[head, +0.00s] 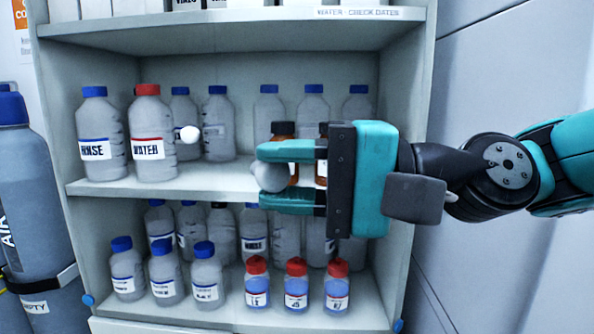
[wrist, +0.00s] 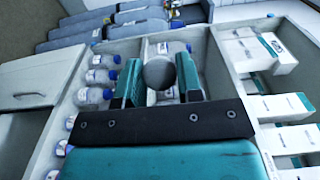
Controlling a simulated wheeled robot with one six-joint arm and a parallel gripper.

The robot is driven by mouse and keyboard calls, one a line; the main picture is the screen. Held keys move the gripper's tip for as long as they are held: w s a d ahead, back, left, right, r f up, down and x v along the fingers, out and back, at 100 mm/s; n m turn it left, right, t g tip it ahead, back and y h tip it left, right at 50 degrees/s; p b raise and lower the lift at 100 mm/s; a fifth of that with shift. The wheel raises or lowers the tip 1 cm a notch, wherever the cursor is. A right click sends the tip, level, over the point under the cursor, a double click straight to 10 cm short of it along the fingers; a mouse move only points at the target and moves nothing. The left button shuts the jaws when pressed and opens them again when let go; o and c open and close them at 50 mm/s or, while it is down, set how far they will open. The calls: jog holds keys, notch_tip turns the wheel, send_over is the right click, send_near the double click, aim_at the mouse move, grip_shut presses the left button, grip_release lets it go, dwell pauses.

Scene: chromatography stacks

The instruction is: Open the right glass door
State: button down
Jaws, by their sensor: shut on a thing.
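My gripper (head: 268,174), teal and black, reaches in from the right in front of the cabinet (head: 422,110). Its fingers are closed on a round grey knob (head: 266,178), taken to be the right glass door's. In the wrist view the knob (wrist: 160,74) sits between the two teal fingers. A second, white knob (head: 188,134) shows to the left, free. The glass itself is too clear to make out, so I cannot tell how far the right door stands from the cabinet.
Shelves behind hold several capped bottles, among them a red-capped water bottle (head: 150,134) and small red-capped bottles (head: 297,286) below. A grey gas cylinder (head: 40,210) stands at the left. A plain pale wall (head: 505,70) lies to the right. White boxes (wrist: 270,55) show in the wrist view.

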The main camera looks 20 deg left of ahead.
jog(key=shift+d, duration=0.2)
jog(key=c, duration=0.8)
grip_release()
